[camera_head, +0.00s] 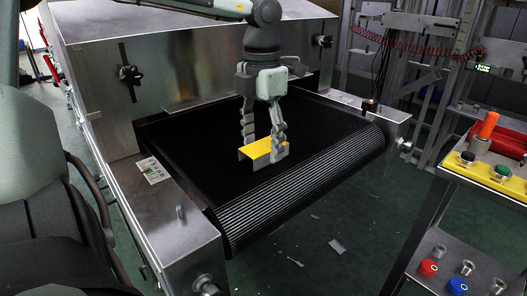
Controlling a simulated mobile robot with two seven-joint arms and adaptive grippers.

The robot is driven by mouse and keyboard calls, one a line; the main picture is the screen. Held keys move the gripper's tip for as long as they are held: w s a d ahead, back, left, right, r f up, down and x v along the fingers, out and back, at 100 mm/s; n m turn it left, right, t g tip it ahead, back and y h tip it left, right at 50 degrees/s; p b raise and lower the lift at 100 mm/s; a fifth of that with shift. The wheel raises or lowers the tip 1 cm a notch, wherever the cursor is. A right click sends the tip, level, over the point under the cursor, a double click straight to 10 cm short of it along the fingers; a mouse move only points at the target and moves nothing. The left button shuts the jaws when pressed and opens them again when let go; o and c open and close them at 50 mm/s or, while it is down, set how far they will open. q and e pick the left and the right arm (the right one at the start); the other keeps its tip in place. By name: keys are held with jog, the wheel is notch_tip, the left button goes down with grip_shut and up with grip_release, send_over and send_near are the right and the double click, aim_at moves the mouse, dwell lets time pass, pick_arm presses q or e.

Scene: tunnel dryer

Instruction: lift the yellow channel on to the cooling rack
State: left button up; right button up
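The yellow channel (262,149), a short folded piece with a yellow top and greyish front, sits on the black belt (200,170) of the dryer. My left gripper (265,141) points down over it with its two fingers apart. One finger is at the channel's far left side, and the other overlaps its right end. I cannot tell whether the fingers press on it. No gap shows clearly between the channel and the belt. My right gripper is not in view. I cannot pick out the cooling rack for certain.
Steel side rails (170,205) flank the belt, and its ribbed roller end (310,185) faces the front. The steel dryer housing (180,60) stands behind. A yellow-topped button panel (490,180) is at right. Green floor with scraps (337,246) lies between.

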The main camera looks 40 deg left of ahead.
pick_arm(q)
jog(key=shift+w, duration=0.1)
jog(key=c, duration=1.2)
